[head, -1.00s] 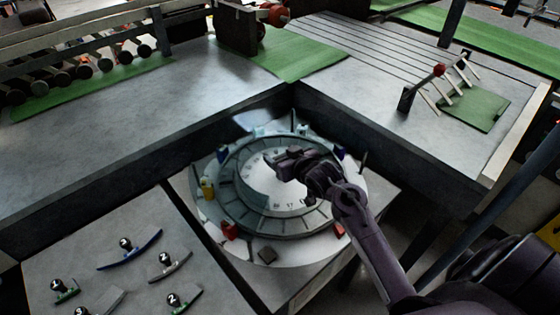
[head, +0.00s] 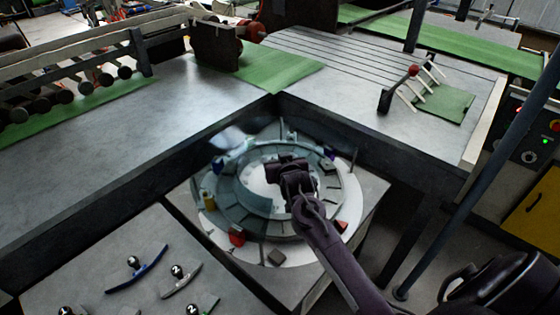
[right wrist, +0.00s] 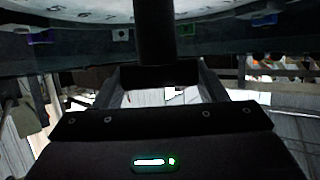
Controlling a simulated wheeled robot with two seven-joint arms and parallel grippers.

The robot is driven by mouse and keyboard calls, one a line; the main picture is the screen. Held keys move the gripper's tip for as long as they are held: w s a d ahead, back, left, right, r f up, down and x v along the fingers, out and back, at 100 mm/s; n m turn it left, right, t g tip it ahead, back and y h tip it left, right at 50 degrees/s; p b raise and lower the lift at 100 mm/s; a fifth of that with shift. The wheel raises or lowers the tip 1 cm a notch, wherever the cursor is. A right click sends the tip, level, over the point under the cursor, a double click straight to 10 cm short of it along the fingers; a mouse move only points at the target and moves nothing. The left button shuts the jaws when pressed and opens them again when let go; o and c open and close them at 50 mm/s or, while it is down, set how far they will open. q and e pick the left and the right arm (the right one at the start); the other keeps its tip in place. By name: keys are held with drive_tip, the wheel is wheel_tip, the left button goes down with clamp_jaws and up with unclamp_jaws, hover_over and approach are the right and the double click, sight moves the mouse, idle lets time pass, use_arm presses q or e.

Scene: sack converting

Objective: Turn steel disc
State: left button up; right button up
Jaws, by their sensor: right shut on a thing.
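The steel disc (head: 256,183) is a round, pale dial inside a grey-green segmented ring (head: 239,207), set in the corner between the benches. My right gripper (head: 291,165) is over the disc, right of its middle, and hides part of its face. In the right wrist view a dark upright post (right wrist: 154,32) runs down into my right gripper (right wrist: 158,76), which is shut on it. The numbered rim of the disc (right wrist: 90,15) shows above there. How the post joins the disc is hidden. My left gripper is in neither view.
Coloured blocks stand around the ring, among them a yellow one (head: 209,202) and a red one (head: 237,240). The dark bench wall (head: 345,128) rises close behind. Bare bench top (head: 125,133) lies left.

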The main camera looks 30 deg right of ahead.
drive_tip(key=shift+m+h, duration=0.3)
drive_tip(key=shift+h, duration=0.1)
idle(0.3)
drive_tip(key=o, duration=1.4)
drive_tip(key=shift+s, duration=0.1)
drive_tip(key=b+v, duration=0.1)
drive_tip(key=v, duration=0.6)
drive_tip(key=shift+s+a+r, duration=0.2)
drive_tip(key=shift+s, duration=0.05)
